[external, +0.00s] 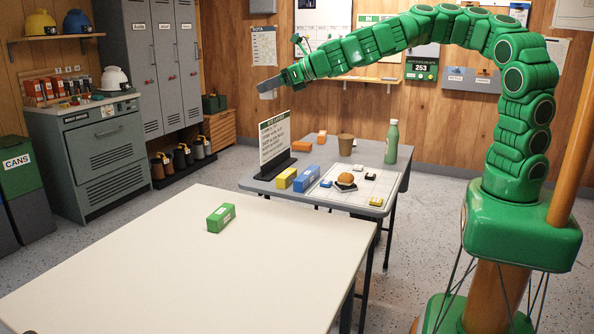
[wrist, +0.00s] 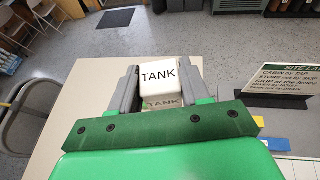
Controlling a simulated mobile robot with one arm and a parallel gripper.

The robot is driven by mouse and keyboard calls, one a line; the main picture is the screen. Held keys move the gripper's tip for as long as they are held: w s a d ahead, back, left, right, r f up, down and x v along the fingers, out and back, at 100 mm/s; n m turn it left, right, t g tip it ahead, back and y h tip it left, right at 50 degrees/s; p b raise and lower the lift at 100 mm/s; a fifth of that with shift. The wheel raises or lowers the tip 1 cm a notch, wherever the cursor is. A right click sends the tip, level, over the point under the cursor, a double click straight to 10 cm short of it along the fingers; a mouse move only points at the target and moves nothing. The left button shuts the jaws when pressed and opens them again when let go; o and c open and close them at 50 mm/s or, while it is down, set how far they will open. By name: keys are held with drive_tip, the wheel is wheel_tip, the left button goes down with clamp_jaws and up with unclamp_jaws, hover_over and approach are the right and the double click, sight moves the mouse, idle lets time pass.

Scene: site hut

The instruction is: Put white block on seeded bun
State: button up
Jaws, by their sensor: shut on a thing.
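My gripper (external: 268,88) is raised high at the end of the green arm, up and left of the grey table. In the wrist view my gripper (wrist: 160,85) is shut on a white block (wrist: 158,74) marked "TANK", held between the two grey fingers. In the external view only a small pale bit of the block shows under the fingers. A brown bun (external: 346,179) sits on a small dark piece on the grey table; seeds are too small to make out. My gripper is well apart from the bun, which is not visible in the wrist view.
A sign (external: 274,141), yellow block (external: 286,178), blue block (external: 306,178), brown cup (external: 345,144) and green bottle (external: 391,141) stand around the bun on the grey table (external: 375,155). A white table (external: 140,270) in front bears a green block (external: 220,217) and is otherwise clear.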

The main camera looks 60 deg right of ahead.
drive_tip(key=shift+w+d+r, duration=0.1)
drive_tip(key=shift+d+r, duration=0.1)
drive_tip(key=shift+d, duration=0.45)
drive_tip(key=s+d+n+g+y, duration=0.2)
drive_tip(key=s+d+n+y, duration=0.15)
drive_tip(key=d, duration=0.45)
drive_tip(key=s+d+n+g+y, duration=0.1)
drive_tip(key=s+d+n+y, duration=0.25)
drive_tip(key=d, duration=0.45)
drive_tip(key=s+d+n+g+y, duration=0.1)
drive_tip(key=s+d+n+g, duration=0.3)
drive_tip(key=s, duration=0.7)
drive_tip(key=s+d+g+y, duration=0.1)
drive_tip(key=s+d+y, duration=0.1)
drive_tip(key=s+d, duration=0.7)
hover_over(347, 173)
drive_tip(key=f, duration=2.8)
drive_tip(key=shift+s+a+f, duration=0.15)
drive_tip(key=shift+s, duration=0.15)
drive_tip(key=shift+w+f, duration=0.25)
drive_tip(key=shift+f, duration=1.55)
drive_tip(key=shift+f, duration=0.1)
